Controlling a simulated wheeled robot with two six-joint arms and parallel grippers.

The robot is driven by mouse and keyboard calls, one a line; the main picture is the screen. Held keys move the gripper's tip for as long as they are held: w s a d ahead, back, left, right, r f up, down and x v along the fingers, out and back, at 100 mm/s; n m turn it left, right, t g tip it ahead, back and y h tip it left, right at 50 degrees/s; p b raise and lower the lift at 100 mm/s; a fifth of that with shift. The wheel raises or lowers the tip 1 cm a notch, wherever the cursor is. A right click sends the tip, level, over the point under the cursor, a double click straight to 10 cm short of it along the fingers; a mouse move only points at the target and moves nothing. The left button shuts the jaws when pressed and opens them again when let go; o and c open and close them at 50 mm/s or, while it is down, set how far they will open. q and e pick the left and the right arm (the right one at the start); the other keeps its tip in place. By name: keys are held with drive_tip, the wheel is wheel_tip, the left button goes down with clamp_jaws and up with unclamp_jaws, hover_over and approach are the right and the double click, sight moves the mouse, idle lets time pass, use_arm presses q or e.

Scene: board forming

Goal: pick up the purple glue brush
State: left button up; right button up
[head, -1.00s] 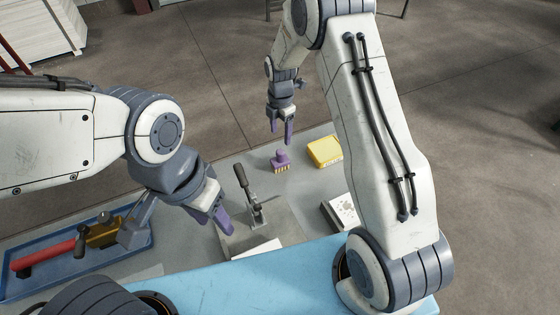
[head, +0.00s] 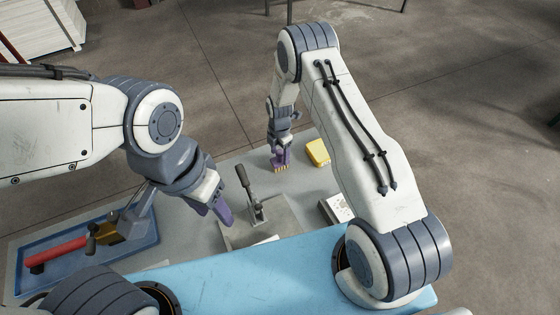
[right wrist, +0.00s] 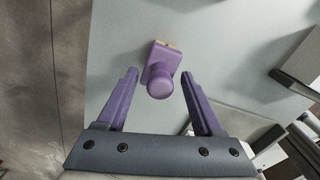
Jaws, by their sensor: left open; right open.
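The purple glue brush (right wrist: 160,80) stands on the grey table, its round knob toward the camera and a strip of tan bristles at its far edge. In the head view the brush (head: 281,167) is partly hidden by my right gripper (head: 280,152), which is right above it. In the right wrist view my right gripper (right wrist: 164,100) is open, its purple fingers on either side of the knob and apart from it. My left gripper (head: 222,211) is open and empty, to the left of the toggle clamp.
A yellow box (head: 317,152) lies close to the right of the brush. A toggle clamp with a dark handle (head: 244,180) stands nearer. A blue tray (head: 75,262) holds a red-handled tool (head: 55,253). A white block (head: 337,208) is at right.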

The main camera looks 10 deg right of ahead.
clamp_jaws()
idle(1.4)
